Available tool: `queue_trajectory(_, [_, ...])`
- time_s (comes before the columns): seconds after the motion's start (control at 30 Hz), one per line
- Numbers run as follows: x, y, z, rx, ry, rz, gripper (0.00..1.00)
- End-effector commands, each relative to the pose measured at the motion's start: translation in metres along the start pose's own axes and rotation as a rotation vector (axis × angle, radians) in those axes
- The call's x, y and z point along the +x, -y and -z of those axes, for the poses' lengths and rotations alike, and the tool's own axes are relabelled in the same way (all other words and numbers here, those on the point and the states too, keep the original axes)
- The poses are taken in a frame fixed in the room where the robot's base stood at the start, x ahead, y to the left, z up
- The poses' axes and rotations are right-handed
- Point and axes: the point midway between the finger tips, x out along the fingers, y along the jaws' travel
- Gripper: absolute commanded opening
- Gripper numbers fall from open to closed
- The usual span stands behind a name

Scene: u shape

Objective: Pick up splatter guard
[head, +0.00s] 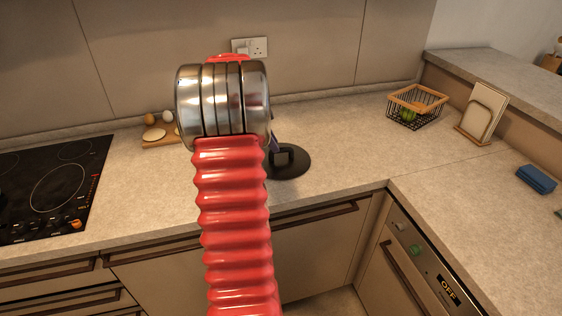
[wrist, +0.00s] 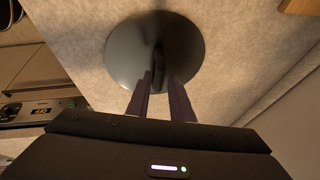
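The splatter guard is a round dark disc with an upright handle in its middle. It lies on the counter just right of my arm in the head view (head: 292,168), partly hidden behind the arm. In the wrist view the splatter guard (wrist: 130,48) fills the top middle. My gripper (wrist: 159,79) is open, with its two dark fingers apart and pointing at the handle. The handle shows between the fingertips, with no clear contact. In the head view my arm hides most of the gripper; a bit of a dark purple finger shows beside the disc.
A black cooktop (head: 52,187) is at the left. A wooden board (head: 160,135) with eggs stands behind my arm. A wire basket (head: 416,107), a rack with a board (head: 483,114) and a blue cloth (head: 536,179) are at the right. The counter around the guard is clear.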

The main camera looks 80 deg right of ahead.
Motion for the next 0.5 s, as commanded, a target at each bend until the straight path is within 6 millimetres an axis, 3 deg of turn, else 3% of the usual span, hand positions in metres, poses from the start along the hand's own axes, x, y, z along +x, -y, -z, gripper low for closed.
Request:
queue_trajectory(0.17, [0.007, -0.001, -0.001, -0.001, 0.0, -0.002, 0.2])
queue_trajectory(0.5, [0.048, -0.001, -0.005, -0.001, 0.0, -0.002, 0.2])
